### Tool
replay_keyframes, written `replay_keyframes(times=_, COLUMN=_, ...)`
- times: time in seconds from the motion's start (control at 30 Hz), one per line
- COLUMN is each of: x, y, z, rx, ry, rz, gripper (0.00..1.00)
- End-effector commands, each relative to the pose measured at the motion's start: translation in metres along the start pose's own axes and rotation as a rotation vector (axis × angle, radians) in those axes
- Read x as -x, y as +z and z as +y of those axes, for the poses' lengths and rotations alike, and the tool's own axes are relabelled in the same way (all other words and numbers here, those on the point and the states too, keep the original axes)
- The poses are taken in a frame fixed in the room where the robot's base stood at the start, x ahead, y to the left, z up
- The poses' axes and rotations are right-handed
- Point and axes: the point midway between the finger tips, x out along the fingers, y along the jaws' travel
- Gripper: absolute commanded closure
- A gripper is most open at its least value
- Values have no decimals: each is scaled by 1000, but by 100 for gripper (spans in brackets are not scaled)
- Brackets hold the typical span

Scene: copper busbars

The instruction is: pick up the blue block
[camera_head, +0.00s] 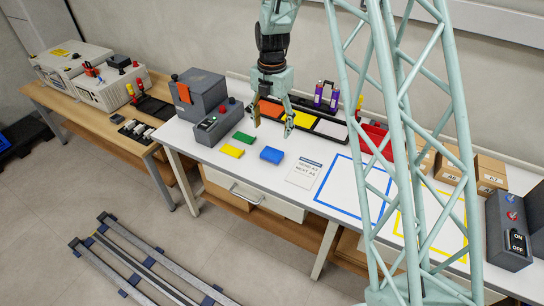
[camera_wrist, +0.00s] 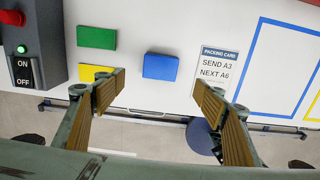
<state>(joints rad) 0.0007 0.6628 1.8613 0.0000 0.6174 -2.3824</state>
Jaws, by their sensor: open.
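The blue block (camera_head: 271,155) lies flat on the white table, right of the yellow block (camera_head: 232,151) and the green block (camera_head: 243,137). In the wrist view the blue block (camera_wrist: 160,66) lies beyond the fingertips, between their directions. My gripper (camera_head: 272,121) is above the table, behind the blue block in the head view. It is open and empty, with its fingers spread apart in the wrist view (camera_wrist: 162,92). The left finger partly covers the yellow block (camera_wrist: 92,72) there, while the green block (camera_wrist: 96,37) is in clear view.
A grey switch box (camera_head: 218,122) stands to the left. A tray with coloured sections (camera_head: 329,128) lies behind. A packing card (camera_head: 304,172) lies right of the blue block, then a blue outlined square (camera_head: 352,190). A pale green lattice column stands in the right foreground.

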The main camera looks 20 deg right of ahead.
Motion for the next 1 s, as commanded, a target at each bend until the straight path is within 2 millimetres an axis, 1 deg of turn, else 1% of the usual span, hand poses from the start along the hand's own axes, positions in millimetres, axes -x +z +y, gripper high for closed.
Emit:
replay_keyframes(times=0.37, x=-1, y=0, z=0, rx=1, ry=0, rz=0, gripper=36)
replay_keyframes(times=0.53, x=-9, y=0, z=0, rx=1, ry=-1, rz=1, gripper=36)
replay_keyframes(times=0.67, x=-22, y=0, z=0, rx=1, ry=-1, rz=1, gripper=36)
replay_keyframes(times=1.0, x=-66, y=-1, z=-1, rx=1, ry=-2, rz=2, gripper=36)
